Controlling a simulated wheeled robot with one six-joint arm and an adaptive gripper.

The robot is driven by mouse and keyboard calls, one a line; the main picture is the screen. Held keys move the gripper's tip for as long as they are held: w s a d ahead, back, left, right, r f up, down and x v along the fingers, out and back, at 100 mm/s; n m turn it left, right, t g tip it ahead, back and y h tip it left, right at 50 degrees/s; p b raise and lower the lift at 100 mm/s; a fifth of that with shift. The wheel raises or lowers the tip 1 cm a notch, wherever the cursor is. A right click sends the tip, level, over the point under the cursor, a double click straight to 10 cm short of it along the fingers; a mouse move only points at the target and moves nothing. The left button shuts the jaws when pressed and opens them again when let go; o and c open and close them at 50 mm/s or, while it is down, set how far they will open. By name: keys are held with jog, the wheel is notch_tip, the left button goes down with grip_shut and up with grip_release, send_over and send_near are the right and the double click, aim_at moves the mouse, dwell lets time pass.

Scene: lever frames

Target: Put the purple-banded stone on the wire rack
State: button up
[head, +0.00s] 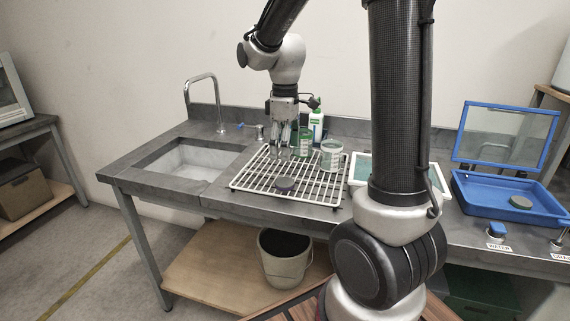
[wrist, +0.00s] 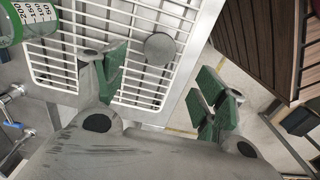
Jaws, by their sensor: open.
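A dark round stone (head: 285,184) with a faint purplish tint lies on the white wire rack (head: 243,183), near its front edge. In the wrist view it is a grey disc (wrist: 160,48) on the rack bars (wrist: 85,15). A band is not clear, so I cannot be sure it is the purple-banded stone. My gripper (head: 285,153) is over the back part of the rack, apart from the stone. In the wrist view my gripper (wrist: 163,88) is open, with nothing between its green-padded fingers. Another stone (head: 521,202), greenish on top, lies in the blue tray (head: 485,199).
Two green-marked beakers (head: 331,155) (head: 304,142) stand at the rack's back right; one shows in the wrist view (wrist: 28,18). A bottle (head: 316,127) stands behind. A sink (head: 185,164) is left. My arm hides part of the counter.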

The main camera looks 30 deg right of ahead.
jog(key=s+d+r+m+t, duration=0.1)
jog(key=s+r+m, duration=0.3)
jog(key=s, duration=0.6)
jog(key=s+r+m+t, duration=0.3)
jog(key=s+r+m, duration=0.1)
jog(key=s, duration=0.6)
jog(key=shift+s+d+r+m, duration=0.15)
jog(key=shift+d+m, duration=0.2)
jog(key=shift+m, duration=0.15)
